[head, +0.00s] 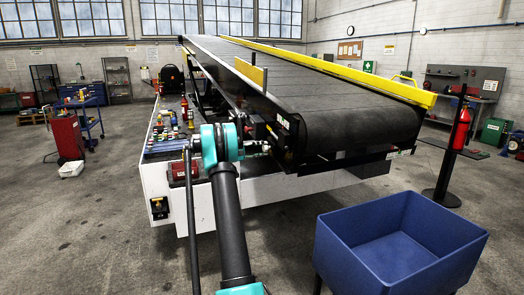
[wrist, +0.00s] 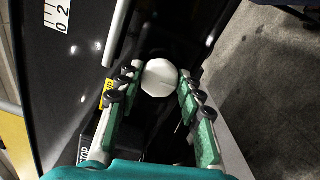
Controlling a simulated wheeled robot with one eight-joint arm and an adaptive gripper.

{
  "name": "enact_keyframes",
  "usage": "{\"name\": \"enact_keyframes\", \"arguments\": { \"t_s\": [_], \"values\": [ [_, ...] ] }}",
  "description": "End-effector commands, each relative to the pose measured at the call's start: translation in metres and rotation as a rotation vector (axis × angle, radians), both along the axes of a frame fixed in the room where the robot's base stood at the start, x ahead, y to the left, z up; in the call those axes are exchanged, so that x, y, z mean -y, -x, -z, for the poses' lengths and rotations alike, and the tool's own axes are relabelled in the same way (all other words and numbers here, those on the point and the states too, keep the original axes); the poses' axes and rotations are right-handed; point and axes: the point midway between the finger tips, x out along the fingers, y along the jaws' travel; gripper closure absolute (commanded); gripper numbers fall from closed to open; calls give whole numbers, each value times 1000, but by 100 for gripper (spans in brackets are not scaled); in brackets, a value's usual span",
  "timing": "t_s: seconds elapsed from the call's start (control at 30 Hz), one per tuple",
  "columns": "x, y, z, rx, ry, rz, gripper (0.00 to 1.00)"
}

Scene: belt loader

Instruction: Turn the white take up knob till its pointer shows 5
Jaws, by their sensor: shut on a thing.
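The white take up knob (wrist: 160,76) shows as a pale faceted disc in the wrist view, between the fingertips of my gripper (wrist: 160,82). My green-padded fingers are shut on it, one on its left and one on its right. The pointer on the knob cannot be made out. A white scale strip (wrist: 57,17) with the digits 0 and 2 is at the top left, partly cut off by the frame edge. In the head view my wrist hides most of the knob, beside the low end of the belt loader (head: 350,120).
A yellow label (wrist: 109,93) sits beside the left finger. In the head view, bottles and cans (head: 178,122) stand on the loader's deck left of my wrist. A blue bin (head: 400,245) stands at the front right.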

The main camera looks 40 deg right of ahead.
Motion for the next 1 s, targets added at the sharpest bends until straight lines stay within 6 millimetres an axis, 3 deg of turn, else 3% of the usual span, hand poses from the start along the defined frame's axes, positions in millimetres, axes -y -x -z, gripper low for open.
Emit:
{"name": "enact_keyframes", "arguments": {
  "t_s": [0.5,1.0],
  "values": [
    [-1,-2,-1,-365,-88,-4,92],
    [-1,-2,0,-457,-110,-4,92]
  ]
}}
